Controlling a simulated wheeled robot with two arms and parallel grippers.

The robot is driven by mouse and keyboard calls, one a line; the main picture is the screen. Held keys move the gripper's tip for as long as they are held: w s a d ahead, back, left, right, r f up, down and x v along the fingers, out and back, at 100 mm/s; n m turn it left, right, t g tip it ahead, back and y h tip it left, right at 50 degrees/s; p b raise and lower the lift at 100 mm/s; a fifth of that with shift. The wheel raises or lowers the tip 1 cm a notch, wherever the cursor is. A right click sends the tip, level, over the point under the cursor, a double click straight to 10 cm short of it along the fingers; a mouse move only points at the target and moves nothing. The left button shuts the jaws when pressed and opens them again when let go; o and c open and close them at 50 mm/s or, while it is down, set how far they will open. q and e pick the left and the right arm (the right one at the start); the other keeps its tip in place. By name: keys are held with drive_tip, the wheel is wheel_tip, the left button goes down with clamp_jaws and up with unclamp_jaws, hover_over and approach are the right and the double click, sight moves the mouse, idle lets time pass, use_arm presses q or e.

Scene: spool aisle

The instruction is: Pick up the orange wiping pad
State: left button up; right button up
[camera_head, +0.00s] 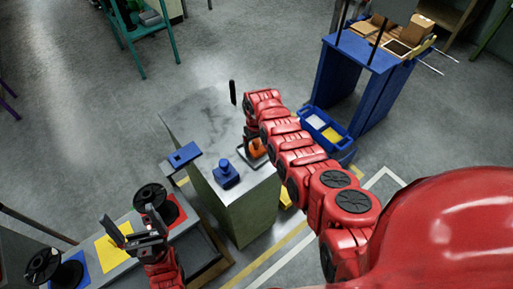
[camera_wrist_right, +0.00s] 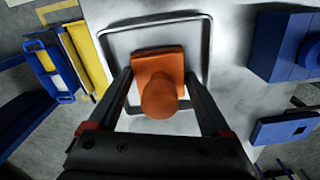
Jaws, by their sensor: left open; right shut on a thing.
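The orange wiping pad (camera_wrist_right: 157,62) has a square base and a rounded knob. It shows in the right wrist view over a shallow metal tray (camera_wrist_right: 207,45). My right gripper (camera_wrist_right: 160,78) has a finger on each side of the pad and is shut on it. I cannot tell whether the pad still touches the tray. In the head view the pad (camera_head: 258,150) is partly hidden by my right arm, at the right side of the grey-topped cabinet (camera_head: 200,115). My left gripper (camera_head: 135,232) is open and empty, above the bench at lower left.
A blue knobbed block (camera_head: 226,174) and a blue plate with a square hole (camera_head: 183,155) are on the left of the cabinet. Black spools (camera_head: 150,196) and coloured mats lie on the bench. A blue bin (camera_head: 325,130) and blue table (camera_head: 365,55) stand to the right.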

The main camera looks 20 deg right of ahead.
sight(257, 153)
drive_tip(key=shift+r, duration=0.1)
drive_tip(key=shift+w+r+b, duration=0.1)
drive_tip(key=shift+r+b, duration=0.45)
drive_tip(key=shift+r, duration=0.3)
drive_tip(key=shift+r+b, duration=0.35)
drive_tip(key=shift+r, duration=0.15)
drive_tip(key=s, duration=0.2)
drive_tip(key=shift+s+a+r+b, duration=0.25)
drive_tip(key=shift+s+b, duration=0.1)
drive_tip(key=shift+s, duration=0.05)
drive_tip(key=s+p, duration=0.1)
drive_tip(key=s+r+p, duration=0.1)
drive_tip(key=s+p, duration=0.1)
drive_tip(key=s+a+p, duration=0.1)
drive_tip(key=s+p, duration=0.1)
drive_tip(key=shift+s+r, duration=0.25)
drive_tip(key=shift+r, duration=0.15)
drive_tip(key=s+a+p, duration=0.1)
drive_tip(key=s+p, duration=0.2)
drive_tip(key=s, duration=0.4)
drive_tip(key=shift+s+p, duration=0.3)
drive_tip(key=shift+s, duration=0.05)
drive_tip(key=shift+a+f, duration=0.1)
